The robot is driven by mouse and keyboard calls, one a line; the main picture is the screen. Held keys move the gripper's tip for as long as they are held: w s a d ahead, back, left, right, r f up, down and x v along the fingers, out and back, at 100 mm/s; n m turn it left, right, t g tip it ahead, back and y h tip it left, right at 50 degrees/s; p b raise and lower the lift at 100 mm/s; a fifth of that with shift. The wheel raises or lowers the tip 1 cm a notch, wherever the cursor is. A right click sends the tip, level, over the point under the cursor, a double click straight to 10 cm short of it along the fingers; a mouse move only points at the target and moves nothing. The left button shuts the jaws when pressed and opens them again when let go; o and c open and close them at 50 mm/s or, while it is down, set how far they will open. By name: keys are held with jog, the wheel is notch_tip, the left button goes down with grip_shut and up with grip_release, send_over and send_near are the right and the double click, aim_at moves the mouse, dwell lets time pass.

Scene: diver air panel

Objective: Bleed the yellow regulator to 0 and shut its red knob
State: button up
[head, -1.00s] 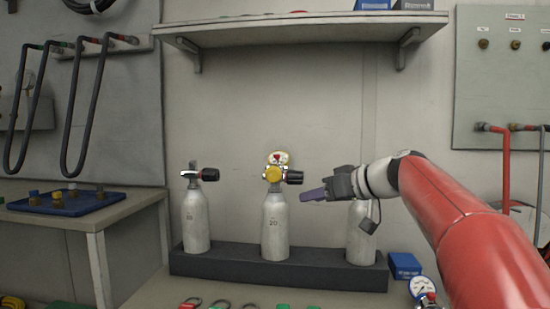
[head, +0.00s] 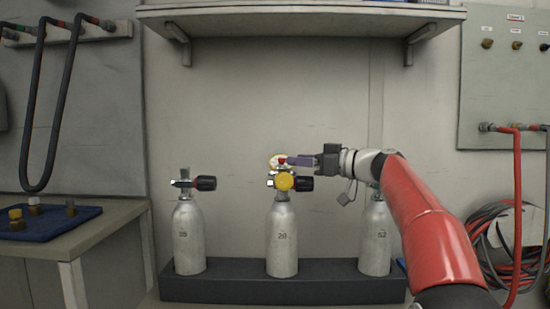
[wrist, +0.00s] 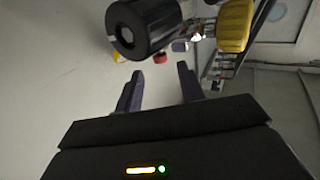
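The yellow regulator (wrist: 236,25) is at upper right there.
The black valve handwheel (head: 300,184) sticks out right of the regulator, just below my fingers; it looms large in the wrist view (wrist: 145,28). A left cylinder (head: 189,240) and right cylinder (head: 375,245) share the dark rack (head: 230,290). A shelf (head: 300,15) hangs above.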

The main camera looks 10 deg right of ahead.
aim_at(282, 159)
jog(key=p+x, duration=0.1)
jog(key=x, duration=0.5)
jog(key=shift+s, duration=0.1)
jog(key=shift+c, duration=0.5)
grip_shut()
jog(key=g+p, duration=0.1)
jog(key=n+y+p, duration=0.1)
jog(key=p, duration=0.1)
jog(key=shift+r+n+g+y, duration=0.3)
jog(key=shift+g, duration=0.1)
jog(key=shift+n+g+y+p, duration=0.55)
jog(key=shift+g+p, duration=0.25)
jog(key=shift+p, duration=0.3)
jog(key=shift+f+n+g, duration=0.25)
jog(key=shift+g, duration=0.05)
